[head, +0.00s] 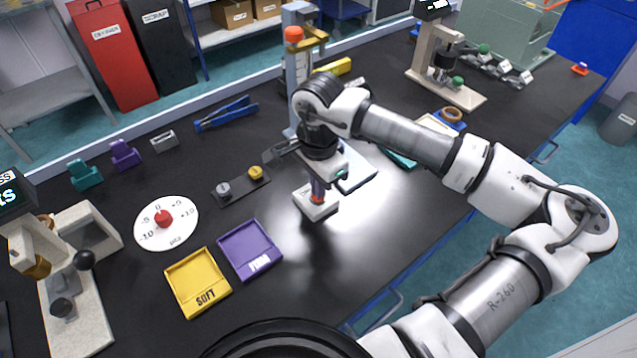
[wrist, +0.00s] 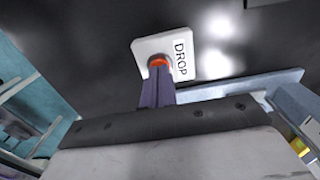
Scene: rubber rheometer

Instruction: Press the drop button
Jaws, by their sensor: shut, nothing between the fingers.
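The drop button is a red round button (head: 317,199) on a white box (head: 318,210) on the black bench, in the middle of the head view. In the wrist view the white plate (wrist: 188,68) carries the label DROP, and the red button (wrist: 157,61) shows beside the label. My gripper (head: 317,194) points down with its fingers shut and empty. Its purple-grey fingertips (wrist: 157,72) are right over the button and cover part of it. They look to be touching it or very close; I cannot tell whether the button is pressed down.
A tall stand with a red-orange top (head: 293,35) rises just behind my gripper. Yellow (head: 197,309) and purple (head: 234,270) trays, a white dial disc (head: 147,236) and a small bar with two knobs (head: 231,197) lie to the left. The bench front right of the trays is clear.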

